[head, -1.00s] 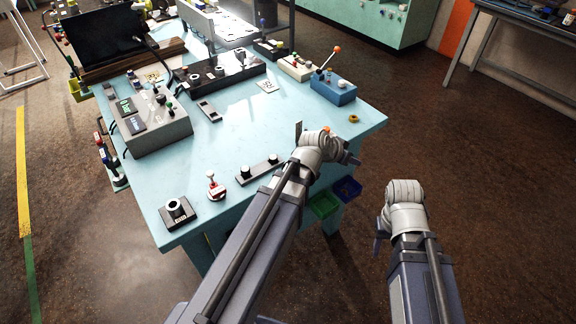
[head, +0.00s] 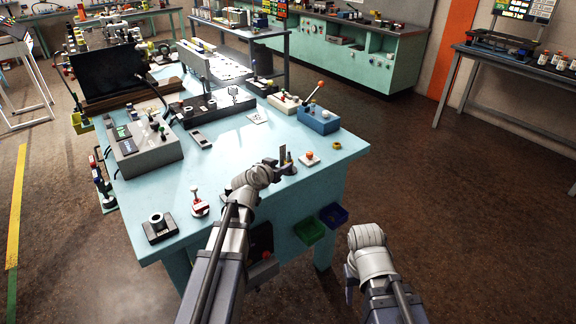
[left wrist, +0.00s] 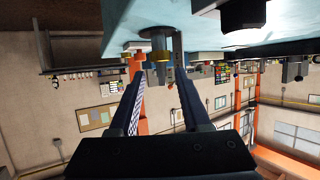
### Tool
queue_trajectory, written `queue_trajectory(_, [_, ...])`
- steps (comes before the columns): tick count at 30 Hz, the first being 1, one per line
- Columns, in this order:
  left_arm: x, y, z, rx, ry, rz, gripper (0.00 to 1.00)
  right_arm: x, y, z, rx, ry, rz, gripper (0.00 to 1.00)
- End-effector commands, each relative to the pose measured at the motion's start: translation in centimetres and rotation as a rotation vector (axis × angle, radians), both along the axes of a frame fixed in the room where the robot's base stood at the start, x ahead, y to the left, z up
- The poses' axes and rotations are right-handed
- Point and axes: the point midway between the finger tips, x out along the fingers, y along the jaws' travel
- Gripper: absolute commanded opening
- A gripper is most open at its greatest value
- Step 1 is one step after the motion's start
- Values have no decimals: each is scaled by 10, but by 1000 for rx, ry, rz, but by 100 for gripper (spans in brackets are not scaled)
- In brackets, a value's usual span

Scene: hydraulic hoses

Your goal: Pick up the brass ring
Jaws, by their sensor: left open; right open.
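A small brass-coloured ring (head: 337,146) lies flat near the right edge of the pale blue table (head: 235,140). My left gripper (head: 284,162) is over the table's front right part, left of the ring and apart from it. In the left wrist view its fingers (left wrist: 158,62) are spread.
A white plate with an orange knob (head: 309,159) sits just right of my left gripper. A blue box with a lever (head: 318,120) stands behind the ring. A red-and-white valve (head: 199,206) and a black block (head: 160,227) are at the front left. Bins (head: 309,230) hang below the edge.

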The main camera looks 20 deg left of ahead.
Motion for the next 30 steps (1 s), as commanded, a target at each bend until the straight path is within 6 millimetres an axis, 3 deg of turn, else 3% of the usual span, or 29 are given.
queue_trajectory(7, [10, -1, -6, 0, 0, -1, 48, 0, 0, -6, 0, 0, 0, 50])
queue_trajectory(15, [45, -4, -22, 1, 0, -1, 48, 0, 0, -22, 0, 0, 0, 50])
queue_trajectory(23, [47, -5, -22, -1, 0, 0, 48, 0, 0, -22, 0, 0, 0, 50])
queue_trajectory(30, [47, -5, -22, 0, 0, 0, 22, 0, 0, -22, 0, 0, 0, 50])
